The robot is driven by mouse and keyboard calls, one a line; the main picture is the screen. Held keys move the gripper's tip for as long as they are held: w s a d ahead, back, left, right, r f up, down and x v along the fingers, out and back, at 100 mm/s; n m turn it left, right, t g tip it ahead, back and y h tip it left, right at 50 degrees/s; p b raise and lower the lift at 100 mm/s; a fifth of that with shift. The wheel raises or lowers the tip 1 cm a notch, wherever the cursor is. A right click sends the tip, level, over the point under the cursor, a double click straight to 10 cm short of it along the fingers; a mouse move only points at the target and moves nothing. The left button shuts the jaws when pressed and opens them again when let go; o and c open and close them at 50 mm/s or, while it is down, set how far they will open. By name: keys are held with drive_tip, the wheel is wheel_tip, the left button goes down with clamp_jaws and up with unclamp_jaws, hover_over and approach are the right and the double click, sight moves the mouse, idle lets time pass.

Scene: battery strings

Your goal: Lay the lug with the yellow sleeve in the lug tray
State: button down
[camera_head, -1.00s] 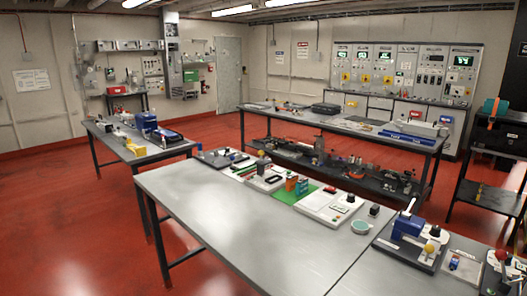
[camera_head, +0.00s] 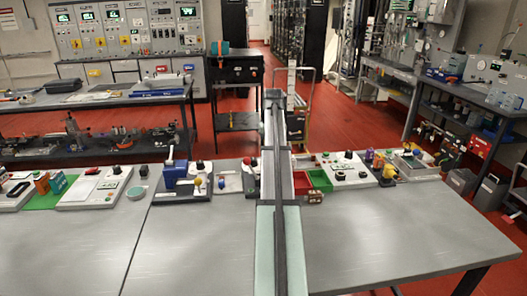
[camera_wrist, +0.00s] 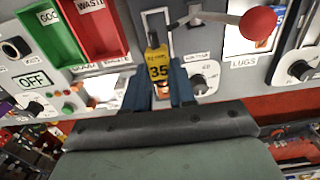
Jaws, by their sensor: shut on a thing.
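In the wrist view, my gripper (camera_wrist: 160,88) is shut on the lug with the yellow sleeve (camera_wrist: 157,65). The lug tray (camera_wrist: 246,38), above a LUGS label, is at the upper right, apart from the held lug and partly hidden by a red-knobbed lever. In the head view, the lug tray (camera_head: 229,184) appears left of my arm. My gripper and the held lug are hidden there.
The red-knobbed lever (camera_wrist: 256,25) stands between the held lug and the lug tray in the wrist view. A red bin (camera_wrist: 97,28) and a green bin (camera_wrist: 52,38) lie to the left. The front bench (camera_head: 400,245) is mostly clear.

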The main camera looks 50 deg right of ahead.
drive_tip(key=shift+f, duration=0.1)
drive_tip(key=shift+f, duration=4.2)
drive_tip(key=shift+f, duration=0.3)
drive_tip(key=c, duration=0.8)
unclamp_jaws()
drive_tip(key=shift+c, duration=0.2)
wheel_tip(320, 180, up, 14)
drive_tip(key=shift+f, duration=0.1)
